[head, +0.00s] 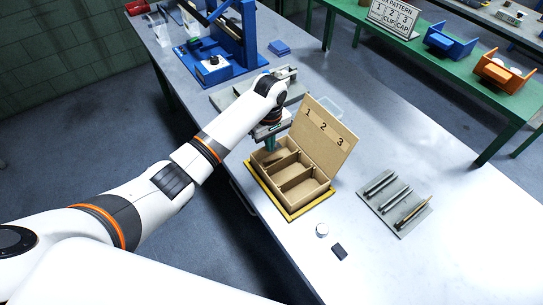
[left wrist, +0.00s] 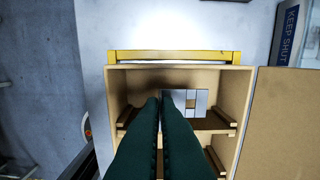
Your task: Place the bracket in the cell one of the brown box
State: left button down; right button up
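The brown box (head: 297,190) stands with its lid open, and the lid shows the numbers 1, 2, 3. Cell one is the compartment at the far left end of the box. My left gripper (head: 270,144) points down at cell one. In the left wrist view my left gripper's dark green fingers (left wrist: 161,96) are close together. The bracket (left wrist: 190,100), a grey metal plate, sits at the fingertips and sticks out to their right, over cell one and near its divider. Whether it touches the box is unclear. My right gripper is not in view.
The box stands on a yellow-edged base (head: 293,216). A grey tray with several rods (head: 395,203) lies to the right. A blue fixture (head: 212,68) stands behind.

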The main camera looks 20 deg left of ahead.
aim_at(270, 164)
pick_arm(q)
notch_tip(270, 164, down, 3)
jog(key=shift+f, duration=0.2)
notch_tip(270, 164, down, 3)
jog(key=shift+f, duration=0.1)
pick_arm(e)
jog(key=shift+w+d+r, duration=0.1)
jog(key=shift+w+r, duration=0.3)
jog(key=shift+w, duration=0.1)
pick_arm(q)
jog(key=shift+f, duration=0.1)
jog(key=shift+f, duration=0.15)
jog(key=c, duration=1.7)
grip_release()
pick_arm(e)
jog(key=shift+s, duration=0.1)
pick_arm(q)
notch_tip(270, 164, up, 12)
jog(key=shift+r+b, duration=0.25)
jog(key=shift+b, duration=0.05)
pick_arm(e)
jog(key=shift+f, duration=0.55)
